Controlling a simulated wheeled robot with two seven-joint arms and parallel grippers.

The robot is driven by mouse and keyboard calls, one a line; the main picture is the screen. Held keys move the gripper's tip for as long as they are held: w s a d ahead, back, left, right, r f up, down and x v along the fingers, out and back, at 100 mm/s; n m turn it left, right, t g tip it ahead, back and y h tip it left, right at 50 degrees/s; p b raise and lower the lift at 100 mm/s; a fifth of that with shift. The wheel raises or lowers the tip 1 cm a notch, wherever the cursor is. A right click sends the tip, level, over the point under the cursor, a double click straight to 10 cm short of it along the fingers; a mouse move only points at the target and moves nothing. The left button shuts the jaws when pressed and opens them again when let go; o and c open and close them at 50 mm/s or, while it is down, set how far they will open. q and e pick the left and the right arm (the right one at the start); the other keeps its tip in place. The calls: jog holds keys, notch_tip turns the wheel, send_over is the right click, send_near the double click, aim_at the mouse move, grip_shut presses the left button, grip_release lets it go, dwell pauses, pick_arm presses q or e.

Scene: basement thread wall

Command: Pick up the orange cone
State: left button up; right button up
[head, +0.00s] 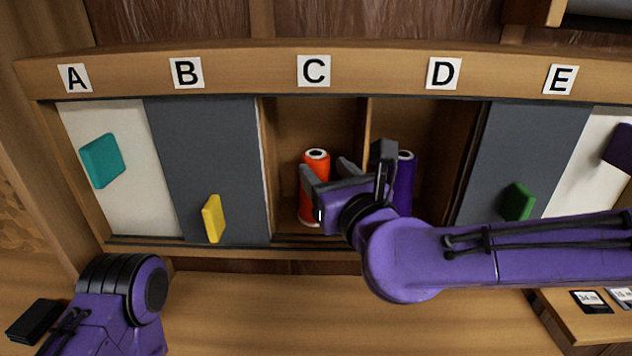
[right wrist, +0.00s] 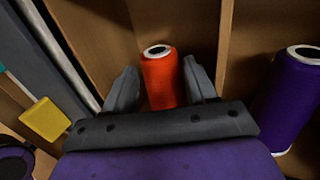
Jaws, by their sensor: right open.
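The orange cone (head: 316,163) stands upright in the open compartment under the letter C. In the right wrist view the orange cone (right wrist: 160,77) shows between the two fingers, with its lower part hidden by my gripper body. My right gripper (head: 325,172) is open, with a finger on either side of the cone; whether the fingers touch it I cannot tell. It also shows in the right wrist view (right wrist: 160,85). My left arm shows at the lower left of the head view, but its gripper fingers are not visible.
A purple cone (head: 405,180) stands in the compartment under D, right of a thin wooden divider (head: 367,125); it also shows in the right wrist view (right wrist: 290,100). Grey sliding panels with a yellow handle (head: 212,219) and a green handle (head: 518,202) flank the opening.

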jog(key=x, duration=0.2)
jog(key=shift+w+a, duration=0.1)
jog(key=shift+w, duration=0.15)
jog(key=shift+s, duration=0.15)
jog(key=shift+c, duration=1.4)
grip_shut()
